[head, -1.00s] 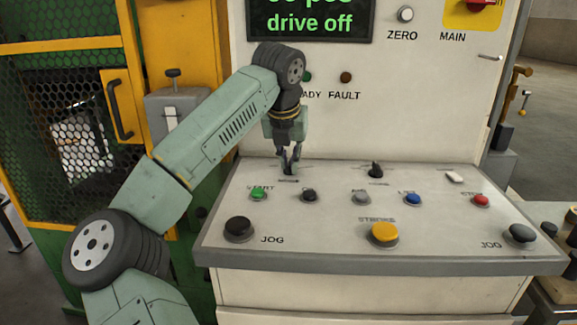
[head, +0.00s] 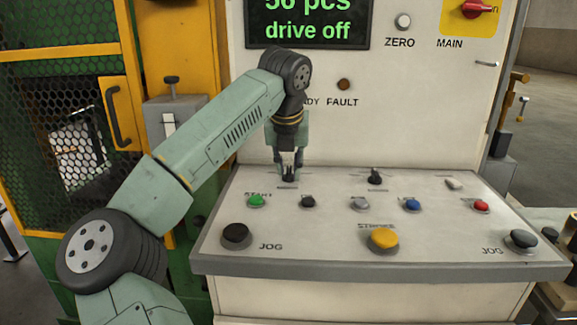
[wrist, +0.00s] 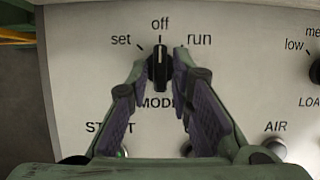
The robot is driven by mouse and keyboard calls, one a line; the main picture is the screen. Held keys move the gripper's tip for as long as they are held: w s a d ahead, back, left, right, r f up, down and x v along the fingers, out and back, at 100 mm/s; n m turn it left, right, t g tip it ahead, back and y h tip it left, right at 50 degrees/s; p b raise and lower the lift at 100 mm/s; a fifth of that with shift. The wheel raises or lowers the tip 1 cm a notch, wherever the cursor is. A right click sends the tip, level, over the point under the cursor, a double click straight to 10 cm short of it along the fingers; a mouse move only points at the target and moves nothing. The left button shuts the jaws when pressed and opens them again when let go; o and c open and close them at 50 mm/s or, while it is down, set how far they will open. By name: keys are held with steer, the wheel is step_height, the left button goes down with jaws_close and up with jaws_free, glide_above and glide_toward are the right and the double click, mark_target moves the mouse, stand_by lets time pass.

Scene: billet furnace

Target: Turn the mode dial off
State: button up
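The mode dial is a small black knob (wrist: 159,68) on the sloping console, labelled set, off and run. It stands upright, with its white mark toward "off" at the top. My gripper (head: 288,168) points down at the upper left of the console. In the wrist view the gripper's fingertips (wrist: 160,62) stand on the left and right of the dial, spread a little wider than it. Narrow gaps seem to show, but light contact cannot be ruled out.
The console top (head: 330,235) carries a green button (head: 256,201), a yellow stroke button (head: 383,238) and another black dial (head: 374,177). A red main switch (head: 474,9) is on the upright panel. The display (head: 308,22) reads "drive off". The yellow-framed guard (head: 65,130) stands at left.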

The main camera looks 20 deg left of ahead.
steer(key=shift+o, duration=0.9)
steer(key=v, duration=1.2)
